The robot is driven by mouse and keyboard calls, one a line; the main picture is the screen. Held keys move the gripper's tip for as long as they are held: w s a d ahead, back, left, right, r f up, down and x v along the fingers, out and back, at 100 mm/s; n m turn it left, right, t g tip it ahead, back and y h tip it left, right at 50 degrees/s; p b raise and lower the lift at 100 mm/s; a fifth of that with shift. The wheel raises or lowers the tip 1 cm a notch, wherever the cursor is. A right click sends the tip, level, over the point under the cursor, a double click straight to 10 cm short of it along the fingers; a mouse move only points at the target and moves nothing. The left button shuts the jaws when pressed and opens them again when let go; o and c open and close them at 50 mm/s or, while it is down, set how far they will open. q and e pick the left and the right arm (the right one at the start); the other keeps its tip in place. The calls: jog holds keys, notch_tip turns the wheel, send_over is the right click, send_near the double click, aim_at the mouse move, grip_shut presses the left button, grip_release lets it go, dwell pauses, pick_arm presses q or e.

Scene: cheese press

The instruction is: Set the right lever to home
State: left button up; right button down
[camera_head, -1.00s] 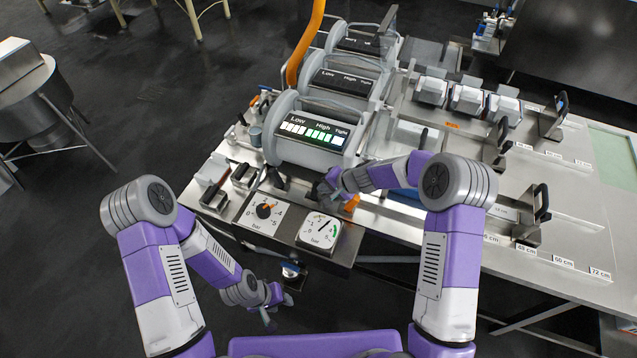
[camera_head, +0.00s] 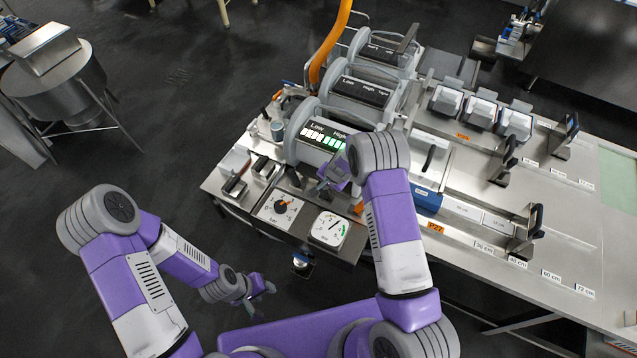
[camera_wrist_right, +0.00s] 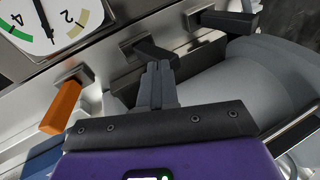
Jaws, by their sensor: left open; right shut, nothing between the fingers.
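The levers sit in a row under the front press drum. An orange lever (camera_head: 358,208) is the rightmost in the head view and also shows at the left of the right wrist view (camera_wrist_right: 62,107). A dark lever (camera_wrist_right: 153,50) is beside it, and another dark lever (camera_wrist_right: 228,20) is further along. My right gripper (camera_wrist_right: 160,75) is shut and empty, its tips close to the middle dark lever; I cannot tell whether they touch. In the head view the right gripper (camera_head: 325,184) partly hides this area. My left gripper (camera_head: 266,289) is open and empty, low in front of the bench.
The front press drum (camera_head: 312,150) has a lit Low-High display, partly hidden by my right arm. A dial (camera_head: 280,207) and a gauge (camera_head: 329,229) face up on the front panel. A steel table (camera_head: 470,258) with clamps extends right.

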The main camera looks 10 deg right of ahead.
jog(key=shift+w+a, duration=0.1)
dwell(0.5)
jog(key=s+d+p+v, duration=0.1)
jog(key=v, duration=1.2)
jog(key=shift+f+p, duration=0.3)
jog(key=shift+p, duration=0.05)
jog(key=shift+s, duration=0.2)
